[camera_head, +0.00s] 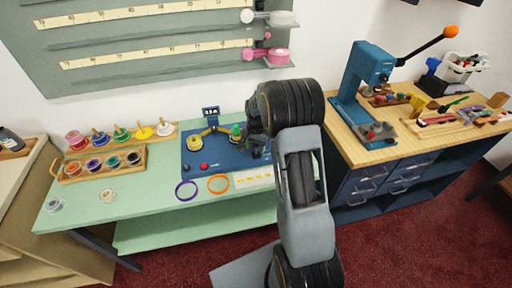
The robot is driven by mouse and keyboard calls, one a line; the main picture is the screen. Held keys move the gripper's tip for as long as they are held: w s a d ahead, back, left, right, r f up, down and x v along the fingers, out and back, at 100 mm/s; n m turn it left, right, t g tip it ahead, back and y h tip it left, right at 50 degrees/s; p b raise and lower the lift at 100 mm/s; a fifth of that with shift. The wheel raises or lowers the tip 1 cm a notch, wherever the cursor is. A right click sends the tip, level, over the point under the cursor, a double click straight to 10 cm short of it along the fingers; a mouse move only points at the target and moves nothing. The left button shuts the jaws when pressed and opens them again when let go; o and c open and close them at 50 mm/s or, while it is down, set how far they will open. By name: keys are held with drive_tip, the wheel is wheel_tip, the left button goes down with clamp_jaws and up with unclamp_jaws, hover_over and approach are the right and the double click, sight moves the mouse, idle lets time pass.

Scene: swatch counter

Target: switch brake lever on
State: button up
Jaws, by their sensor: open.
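No part is plainly marked as a brake lever, and I cannot tell which one it is. A blue press (368,75) on the right bench has a long black lever (425,45) with an orange knob, raised up to the right. A small balance device (211,128) with a yellow item on its left and a green item on its right stands on a blue mat (215,171). A red ball (204,166) is at the mat's front. My gripper (254,150) is at the mat's right side, beside the green item, open; its fingers are dark and small here.
Colored spools (121,132) and a wooden jar tray (101,164) stand on the green table's left. Purple and orange rings (218,184) lie in front of the mat. Wall rails hold white and pink rolls (277,57).

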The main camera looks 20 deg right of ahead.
drive_tip(key=shift+f, duration=0.6)
drive_tip(key=c, duration=0.9)
